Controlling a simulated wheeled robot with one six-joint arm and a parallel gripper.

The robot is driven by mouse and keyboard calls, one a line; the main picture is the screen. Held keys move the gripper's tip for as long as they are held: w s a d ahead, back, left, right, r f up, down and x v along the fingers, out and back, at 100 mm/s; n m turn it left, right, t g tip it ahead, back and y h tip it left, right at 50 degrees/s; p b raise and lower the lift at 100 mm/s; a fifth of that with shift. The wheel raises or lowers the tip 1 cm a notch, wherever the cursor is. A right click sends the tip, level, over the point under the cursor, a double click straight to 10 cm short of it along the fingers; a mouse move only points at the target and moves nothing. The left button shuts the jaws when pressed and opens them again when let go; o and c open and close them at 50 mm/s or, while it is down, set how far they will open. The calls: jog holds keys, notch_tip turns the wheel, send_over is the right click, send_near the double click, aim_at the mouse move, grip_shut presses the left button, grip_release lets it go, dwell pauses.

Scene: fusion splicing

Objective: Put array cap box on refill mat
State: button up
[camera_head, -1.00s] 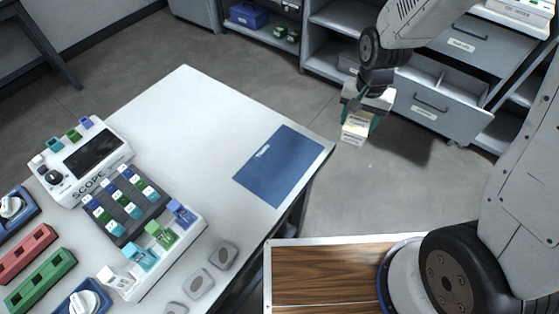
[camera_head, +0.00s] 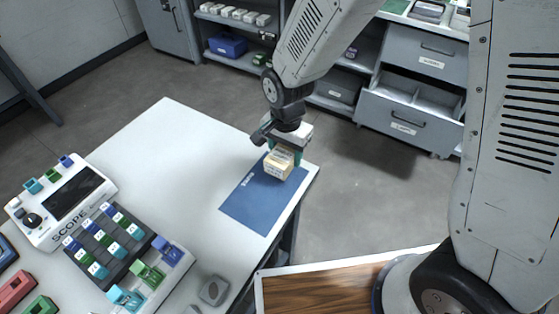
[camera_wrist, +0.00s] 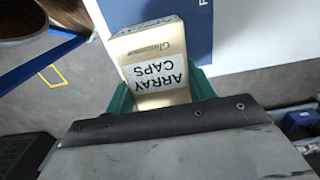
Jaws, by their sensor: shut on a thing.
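The array cap box (camera_head: 279,163) is a cream box with a white label. In the wrist view the array cap box (camera_wrist: 156,68) reads "ARRAY CAPS". My gripper (camera_head: 287,155) is shut on it, with a teal finger on each side; my gripper (camera_wrist: 162,95) also shows at its near end in the wrist view. The refill mat (camera_head: 256,203) is a dark blue rectangle at the table's right corner. The box is over the far part of the mat; whether it touches cannot be told. Part of the mat (camera_wrist: 185,25) shows beyond the box in the wrist view.
The white table (camera_head: 165,150) is clear left of the mat. A scope device (camera_head: 62,200) and a rack of coloured pieces (camera_head: 108,240) stand at its left. An open drawer (camera_head: 405,120) is at the back right. A wood-topped surface (camera_head: 320,290) is in front.

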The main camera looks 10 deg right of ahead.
aim_at(280, 162)
jog(key=shift+a, duration=0.4)
jog(key=shift+w+a+f, duration=0.1)
jog(key=shift+a+f, duration=0.05)
jog(key=shift+f, duration=0.75)
jog(key=shift+a+f, duration=0.1)
jog(key=shift+f, duration=0.8)
jog(key=shift+f, duration=0.1)
jog(key=o, duration=1)
jog(key=shift+f, duration=0.1)
